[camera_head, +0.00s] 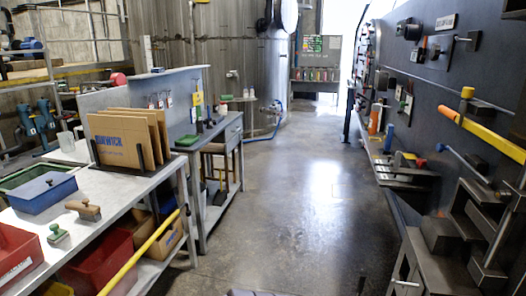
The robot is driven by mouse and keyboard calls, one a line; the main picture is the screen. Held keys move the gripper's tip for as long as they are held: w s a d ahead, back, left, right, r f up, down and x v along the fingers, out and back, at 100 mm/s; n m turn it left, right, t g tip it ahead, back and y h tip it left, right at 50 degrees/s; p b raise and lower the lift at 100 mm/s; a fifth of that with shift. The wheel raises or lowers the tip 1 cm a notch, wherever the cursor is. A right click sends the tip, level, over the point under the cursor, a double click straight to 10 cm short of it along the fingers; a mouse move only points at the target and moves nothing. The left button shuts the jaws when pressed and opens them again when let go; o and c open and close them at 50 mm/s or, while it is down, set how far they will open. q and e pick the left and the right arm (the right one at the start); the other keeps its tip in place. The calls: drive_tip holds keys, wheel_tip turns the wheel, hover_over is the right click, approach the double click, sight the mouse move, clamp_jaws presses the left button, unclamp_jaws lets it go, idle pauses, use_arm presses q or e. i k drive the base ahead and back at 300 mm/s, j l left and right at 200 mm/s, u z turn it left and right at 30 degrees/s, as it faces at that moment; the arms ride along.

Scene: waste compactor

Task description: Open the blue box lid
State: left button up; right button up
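The blue box (42,194) stands on the grey metal workbench at the left. Its top looks like a flat, darker blue lid (38,187) lying level on it, with a small dark spot like a knob near its middle. The lid looks shut, though the box is too small in view to be sure. Neither of my grippers shows in the head view, so nothing of mine is seen near the box.
Near the blue box are a green bin (22,177), a red bin (16,252), a wooden-handled brush (83,209), a small green-topped object (57,233) and upright cardboard sheets (119,141). The middle floor (300,210) is clear.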

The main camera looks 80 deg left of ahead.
sight(34, 188)
drive_tip(key=u, duration=4.3)
drive_tip(key=i+l+z, duration=0.15)
drive_tip(key=i, duration=0.2)
drive_tip(key=i+l+z, duration=0.15)
drive_tip(key=i, duration=0.25)
